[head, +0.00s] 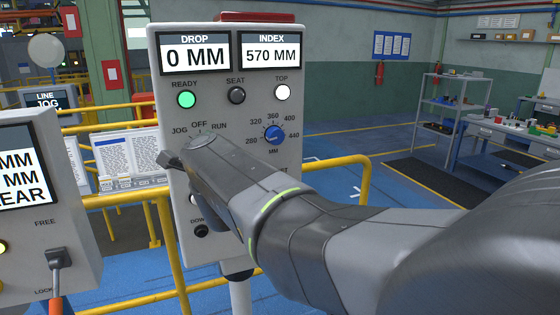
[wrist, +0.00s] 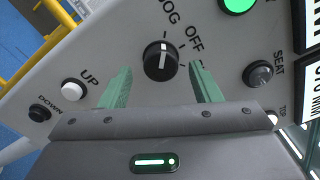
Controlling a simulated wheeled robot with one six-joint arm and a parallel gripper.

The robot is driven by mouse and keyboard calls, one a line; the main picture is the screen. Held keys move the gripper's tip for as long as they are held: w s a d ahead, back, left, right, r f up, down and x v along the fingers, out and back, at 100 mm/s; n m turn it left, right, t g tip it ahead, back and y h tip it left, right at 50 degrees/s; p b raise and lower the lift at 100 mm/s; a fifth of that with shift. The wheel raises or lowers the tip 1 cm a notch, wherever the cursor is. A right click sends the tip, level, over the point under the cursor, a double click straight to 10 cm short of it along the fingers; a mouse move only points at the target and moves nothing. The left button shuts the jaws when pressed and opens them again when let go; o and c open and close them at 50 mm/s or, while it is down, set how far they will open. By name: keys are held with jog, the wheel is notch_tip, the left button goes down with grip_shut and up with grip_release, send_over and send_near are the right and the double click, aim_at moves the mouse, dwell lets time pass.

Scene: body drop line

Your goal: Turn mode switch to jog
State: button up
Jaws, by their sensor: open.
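The mode switch is a round black knob (wrist: 160,61) with a white line, on the grey control panel (head: 228,120). In the wrist view the white line points up toward the tick by JOG, with OFF to the right of it. My gripper (wrist: 161,72) is open, its two green fingers apart, with the knob between and just beyond the fingertips. I see no finger touching the knob. In the head view my gripper (head: 183,157) covers the knob; the JOG, OFF and RUN labels show above it.
The panel also carries a lit green READY lamp (head: 187,99), a dark SEAT lamp (head: 236,95) and a blue dial (head: 274,135). The white UP button (wrist: 74,88) is left of the fingers. Yellow rails (head: 330,165) stand around the panel. A second panel (head: 45,215) is at left.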

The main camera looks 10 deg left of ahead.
jog(key=p+v, duration=0.4)
jog(key=v, duration=0.9)
jog(key=shift+a, duration=0.1)
jog(key=b+x, duration=0.4)
jog(key=x, duration=0.9)
jog(key=shift+w+a, duration=0.15)
jog(key=shift+w, duration=0.2)
jog(key=shift+r, duration=0.1)
